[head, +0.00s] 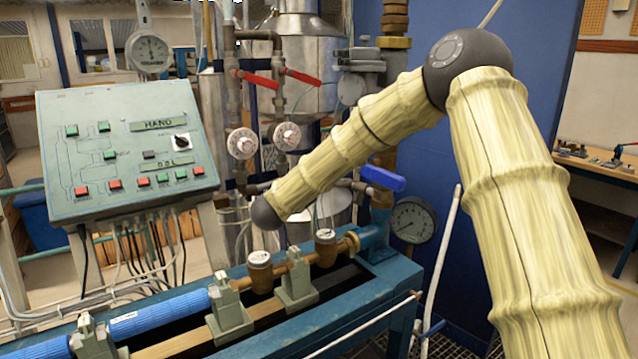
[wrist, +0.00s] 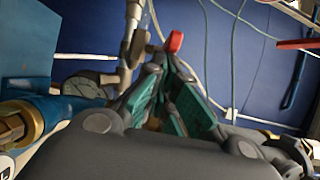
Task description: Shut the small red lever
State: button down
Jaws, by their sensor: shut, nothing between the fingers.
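In the wrist view a small red lever (wrist: 174,42) shows just beyond my fingertips, joined to a grey metal pipe fitting. My gripper (wrist: 161,64) is shut and empty, its green-padded fingers meeting at the tips. The fingertips look close to the lever; I cannot tell whether they touch it. In the head view my gripper is hidden, and I cannot make out this small lever there. Two longer red handles, a left one (head: 257,79) and a right one (head: 303,77), sit on the upright pipes in the head view.
A blue valve handle (head: 383,177) and a pressure gauge (head: 412,221) are right of my forearm. Round white dials stand on the pipes. The control panel (head: 120,150) is at left. The blue bench (head: 340,318) with brass meters (head: 260,270) lies below. Another red bar (wrist: 298,44) shows at the wrist view's right.

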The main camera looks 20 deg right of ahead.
dwell(0.3)
jog(key=w+a+b+v, duration=0.1)
jog(key=b+v, duration=0.1)
jog(key=v, duration=0.7)
jog(key=shift+w+a+b, duration=0.2)
jog(key=shift+a+b, duration=0.2)
jog(key=shift+a, duration=0.05)
